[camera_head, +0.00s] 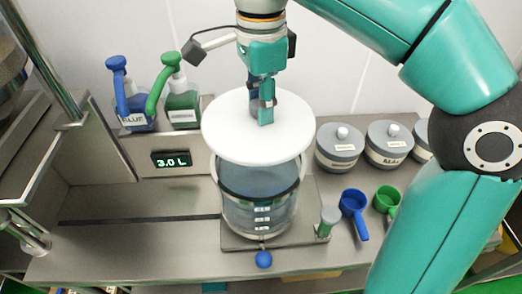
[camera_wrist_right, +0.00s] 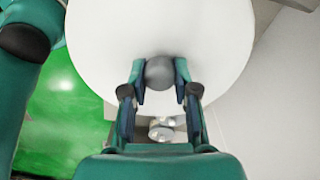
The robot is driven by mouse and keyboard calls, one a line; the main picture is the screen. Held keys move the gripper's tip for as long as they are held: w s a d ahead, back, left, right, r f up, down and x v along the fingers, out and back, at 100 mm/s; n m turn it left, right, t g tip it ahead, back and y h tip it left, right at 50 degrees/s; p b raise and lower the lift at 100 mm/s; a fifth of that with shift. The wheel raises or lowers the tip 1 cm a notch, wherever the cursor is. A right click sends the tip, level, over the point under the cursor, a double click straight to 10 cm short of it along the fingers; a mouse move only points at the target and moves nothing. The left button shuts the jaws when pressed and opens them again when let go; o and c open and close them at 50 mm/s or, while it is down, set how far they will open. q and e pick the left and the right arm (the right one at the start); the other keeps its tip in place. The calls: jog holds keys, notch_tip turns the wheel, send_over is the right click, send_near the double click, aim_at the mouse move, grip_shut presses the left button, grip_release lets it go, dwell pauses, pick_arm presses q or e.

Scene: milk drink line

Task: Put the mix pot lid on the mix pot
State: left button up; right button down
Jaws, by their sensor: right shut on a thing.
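The mix pot lid (camera_head: 225,135) is a white disc with a grey knob, and it also fills the top of the right wrist view (camera_wrist_right: 100,40). My right gripper (camera_head: 266,112) is shut on the lid's knob (camera_wrist_right: 159,72). It holds the lid above the mix pot (camera_head: 262,215), a clear pot with a dark rim and volume marks. In the head view the lid overlaps the far part of the pot's opening, and the front of the opening shows below it. The lid appears apart from the rim. My left gripper is not in view.
A blue bottle (camera_head: 130,105) and a green bottle (camera_head: 180,105) stand behind left, above a display reading 3.0 L (camera_head: 171,159). Grey lidded jars (camera_head: 338,150) stand at the right. A blue scoop (camera_head: 354,205) and green scoop (camera_head: 386,200) lie before them. The left counter is clear.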

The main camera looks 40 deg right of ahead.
notch_tip(320, 180, down, 10)
jog(key=b, duration=0.1)
jog(key=shift+s+r, duration=0.2)
jog(key=shift+f, duration=0.2)
jog(key=c, duration=0.9)
grip_release()
notch_tip(320, 180, up, 12)
jog(key=shift+r+p, duration=0.2)
jog(key=shift+p, duration=0.8)
